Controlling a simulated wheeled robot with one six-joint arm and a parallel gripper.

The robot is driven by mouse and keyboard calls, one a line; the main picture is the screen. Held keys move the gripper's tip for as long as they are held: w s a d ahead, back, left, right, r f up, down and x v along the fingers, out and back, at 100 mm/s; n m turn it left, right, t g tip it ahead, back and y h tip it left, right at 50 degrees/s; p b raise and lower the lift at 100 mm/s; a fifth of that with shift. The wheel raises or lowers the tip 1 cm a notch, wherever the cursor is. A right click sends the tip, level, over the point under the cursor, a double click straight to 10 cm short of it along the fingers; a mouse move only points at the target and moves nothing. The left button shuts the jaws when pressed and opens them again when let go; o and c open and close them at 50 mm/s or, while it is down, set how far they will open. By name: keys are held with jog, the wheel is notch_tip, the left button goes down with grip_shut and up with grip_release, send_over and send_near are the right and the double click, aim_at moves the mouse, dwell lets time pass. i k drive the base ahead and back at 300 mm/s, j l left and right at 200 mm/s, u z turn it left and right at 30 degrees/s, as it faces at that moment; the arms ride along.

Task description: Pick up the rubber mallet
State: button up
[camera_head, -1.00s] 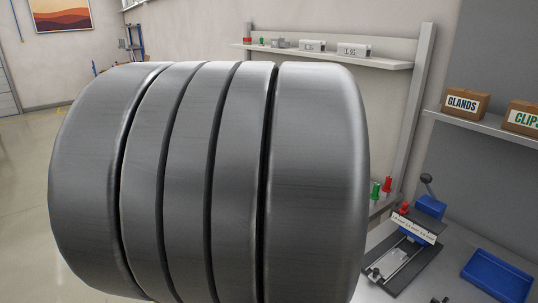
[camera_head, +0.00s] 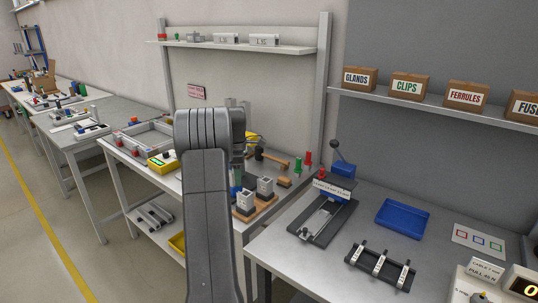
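What looks like the rubber mallet lies on the bench just right of my arm, with a dark head at its left end and a tan wooden handle (camera_head: 276,160) pointing right. It is small in the view, and part of the head may be hidden by my arm. My grey arm stands upright in the middle of the view, in front of that bench. My gripper cannot be made out; it seems hidden behind the arm links.
Grey blocks on wooden bases (camera_head: 265,187) and a small wooden piece (camera_head: 285,182) are near the mallet. Red and green pieces (camera_head: 308,160) stand to its right. A lever press (camera_head: 328,200) and blue tray (camera_head: 403,218) are on the right bench. A shelf (camera_head: 240,46) hangs above.

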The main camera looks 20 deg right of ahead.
aim_at(260, 154)
jog(key=i+j+z, duration=0.5)
jog(key=i, duration=0.15)
jog(key=i+j+z, duration=0.45)
jog(key=j, duration=0.3)
jog(key=i+j+z, duration=0.25)
jog(key=j, duration=0.15)
jog(key=i+j+z, duration=0.25)
jog(key=j, duration=0.2)
jog(key=k, duration=0.1)
